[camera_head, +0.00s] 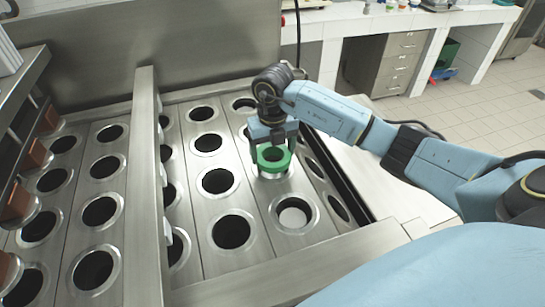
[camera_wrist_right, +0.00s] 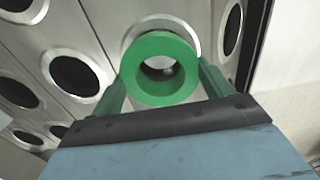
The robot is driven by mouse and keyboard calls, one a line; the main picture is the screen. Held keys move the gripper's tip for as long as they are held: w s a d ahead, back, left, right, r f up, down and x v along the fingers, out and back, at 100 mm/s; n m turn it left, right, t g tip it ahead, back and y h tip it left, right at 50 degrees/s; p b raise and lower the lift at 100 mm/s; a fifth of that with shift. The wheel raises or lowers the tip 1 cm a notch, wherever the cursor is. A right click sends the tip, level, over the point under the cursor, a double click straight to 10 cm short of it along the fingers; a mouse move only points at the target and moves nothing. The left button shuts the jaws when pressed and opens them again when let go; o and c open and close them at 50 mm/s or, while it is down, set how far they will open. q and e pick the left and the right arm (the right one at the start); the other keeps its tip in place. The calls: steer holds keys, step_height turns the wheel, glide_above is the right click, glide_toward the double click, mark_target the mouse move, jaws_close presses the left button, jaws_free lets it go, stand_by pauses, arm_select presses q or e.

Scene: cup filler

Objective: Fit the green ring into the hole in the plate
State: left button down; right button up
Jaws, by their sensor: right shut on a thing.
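The green ring (camera_head: 273,154) is held by my right gripper (camera_head: 274,146) over one hole of the steel plate (camera_head: 195,242). In the right wrist view the ring (camera_wrist_right: 160,45) sits between the two green fingers of my right gripper (camera_wrist_right: 160,82). A pale metal rim (camera_wrist_right: 184,26) shows just behind the ring, and the ring overlaps most of that hole. The ring looks roughly level and close above the rim; I cannot tell whether it touches. My left gripper is not in view.
Several other round holes with metal rims lie around, one with a pale bottom (camera_head: 293,216) just in front. A raised steel rail (camera_head: 147,170) runs along the left. Brown blocks (camera_head: 35,155) stand at the far left. A counter with drawers (camera_head: 390,63) is behind.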

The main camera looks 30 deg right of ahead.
step_height(320, 180, down, 3)
steer(key=shift+r, duration=0.2)
steer(key=shift+f, duration=0.1)
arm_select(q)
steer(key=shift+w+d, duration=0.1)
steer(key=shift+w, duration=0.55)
arm_select(e)
steer(key=shift+f, duration=0.1)
steer(key=o, duration=1)
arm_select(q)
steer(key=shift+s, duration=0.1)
arm_select(e)
steer(key=shift+o, duration=0.2)
